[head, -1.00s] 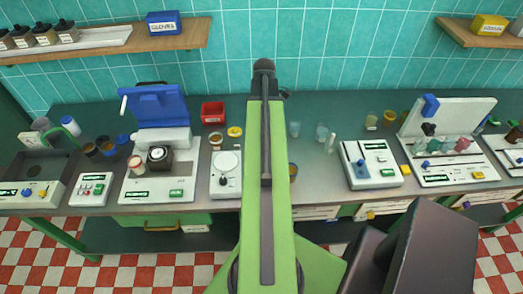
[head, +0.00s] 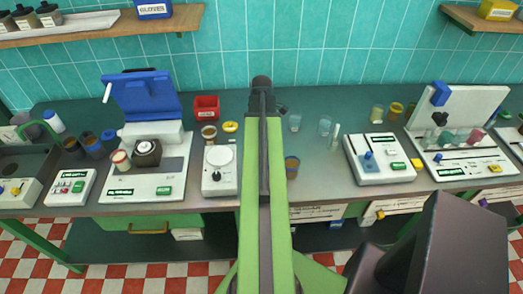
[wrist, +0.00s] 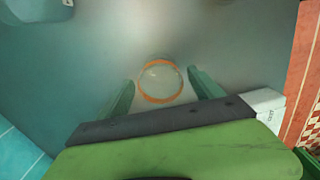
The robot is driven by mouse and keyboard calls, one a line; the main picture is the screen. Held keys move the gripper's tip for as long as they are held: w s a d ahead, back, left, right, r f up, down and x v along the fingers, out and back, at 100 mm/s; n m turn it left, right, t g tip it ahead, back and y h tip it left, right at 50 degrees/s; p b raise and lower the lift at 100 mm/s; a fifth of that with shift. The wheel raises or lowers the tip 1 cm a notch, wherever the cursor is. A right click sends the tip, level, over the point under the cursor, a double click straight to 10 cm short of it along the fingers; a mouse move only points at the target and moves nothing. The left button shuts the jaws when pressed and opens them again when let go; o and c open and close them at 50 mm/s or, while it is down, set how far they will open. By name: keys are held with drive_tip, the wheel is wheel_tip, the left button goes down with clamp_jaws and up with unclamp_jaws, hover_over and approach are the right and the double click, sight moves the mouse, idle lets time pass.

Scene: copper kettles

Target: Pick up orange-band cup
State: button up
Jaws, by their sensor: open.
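The orange-band cup (wrist: 160,82) is seen from above in the wrist view as a round, clear cup with an orange ring. It stands on the grey counter (wrist: 70,80). My gripper (wrist: 161,76) is open, with one green finger on each side of the cup. The fingers appear apart from the cup; their height relative to it is hard to tell. In the head view, a cup with an orange-brown band (head: 292,167) stands close beside my green arm, near the counter's front edge. My gripper is hidden behind the arm there.
A white scale (head: 219,170) is left of my arm and a white device (head: 380,158) is to the right. A white lettered block (wrist: 264,104) is near the gripper's right side.

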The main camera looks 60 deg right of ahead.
drive_tip(key=f+b, duration=0.1)
drive_tip(key=f, duration=0.1)
drive_tip(key=f+b, duration=0.1)
drive_tip(key=f, duration=0.1)
drive_tip(key=shift+s+b, duration=0.2)
drive_tip(key=shift+b, duration=0.1)
drive_tip(key=shift+r, duration=0.2)
drive_tip(key=c, duration=1.4)
drive_tip(key=shift+r, duration=0.1)
